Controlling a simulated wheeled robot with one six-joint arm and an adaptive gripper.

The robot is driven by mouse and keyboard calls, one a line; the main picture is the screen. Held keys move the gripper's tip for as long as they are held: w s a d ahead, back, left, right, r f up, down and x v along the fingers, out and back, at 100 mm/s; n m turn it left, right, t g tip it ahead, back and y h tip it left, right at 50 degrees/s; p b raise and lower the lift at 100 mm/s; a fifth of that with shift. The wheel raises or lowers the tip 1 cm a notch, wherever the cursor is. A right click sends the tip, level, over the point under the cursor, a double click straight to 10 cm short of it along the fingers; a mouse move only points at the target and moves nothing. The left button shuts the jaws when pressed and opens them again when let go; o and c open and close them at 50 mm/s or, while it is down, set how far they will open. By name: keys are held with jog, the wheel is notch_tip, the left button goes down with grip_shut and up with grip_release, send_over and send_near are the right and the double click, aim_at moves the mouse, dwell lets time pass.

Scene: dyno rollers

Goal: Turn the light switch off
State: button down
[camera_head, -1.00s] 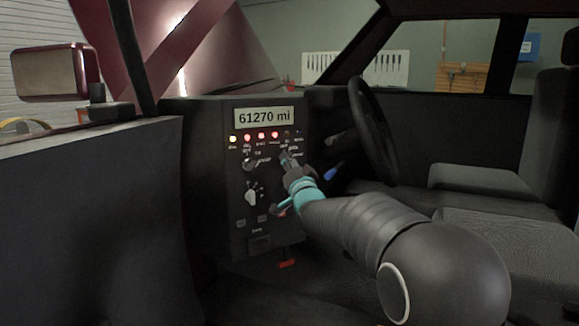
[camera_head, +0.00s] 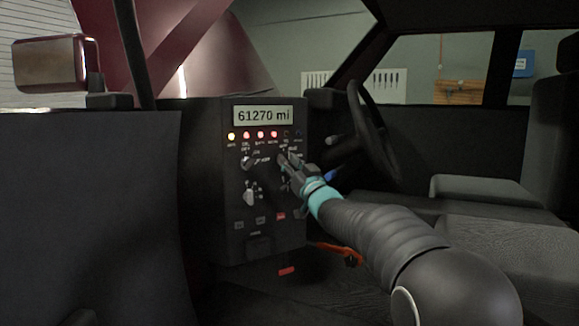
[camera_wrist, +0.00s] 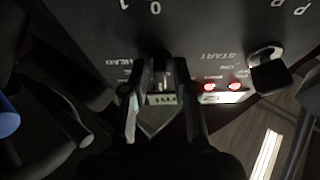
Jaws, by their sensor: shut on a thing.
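The black control panel (camera_head: 237,215) stands in front of me inside the car. The light switch is a small dark knob (camera_wrist: 161,72) beside upside-down lettering ending in "HEAD" in the wrist view. My gripper (camera_head: 284,159) is at the panel's upper right in the head view. In the wrist view my gripper (camera_wrist: 160,92) has one finger on each side of the knob and is shut on it. The fingers and arm hide most of the knob in the head view, and its exact setting is unclear.
Left of my gripper is the start switch (camera_head: 247,162), also in the wrist view (camera_wrist: 267,70). Below it is a white-faced knob (camera_head: 250,197). A mileage display (camera_head: 263,115) and lit yellow and red lamps are above. The steering wheel (camera_head: 371,130) is close on the right.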

jog(key=shift+n, duration=0.3)
jog(key=c, duration=1.2)
grip_release()
jog(key=v, duration=1.2)
